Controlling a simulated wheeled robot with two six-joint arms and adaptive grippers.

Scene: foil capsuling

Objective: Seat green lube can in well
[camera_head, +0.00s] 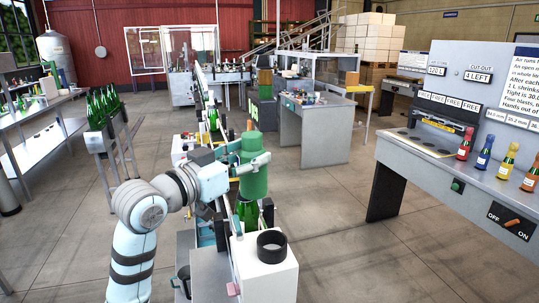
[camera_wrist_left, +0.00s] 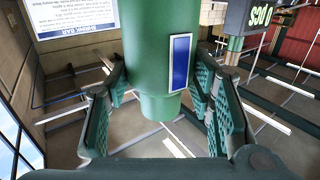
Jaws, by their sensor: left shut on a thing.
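The green lube can (camera_head: 253,178) is upright in the air, with an orange tip (camera_head: 249,126) on top. In the left wrist view the can (camera_wrist_left: 152,60) shows a blue label with a white edge. My left gripper (camera_head: 251,161) is shut on the can, with its green fingers on either side in the left wrist view. A black round well (camera_head: 272,246) stands on a white box (camera_head: 266,275) in front of and below the can. The can is apart from the well, up and slightly left of it in the head view. My right gripper is not in view.
A green bottle (camera_head: 246,211) stands on the conveyor line below the can. A grey panel bench (camera_head: 450,165) with several coloured bottles is at the right. Green bottles in a stand (camera_head: 102,108) are at the left. The floor between is clear.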

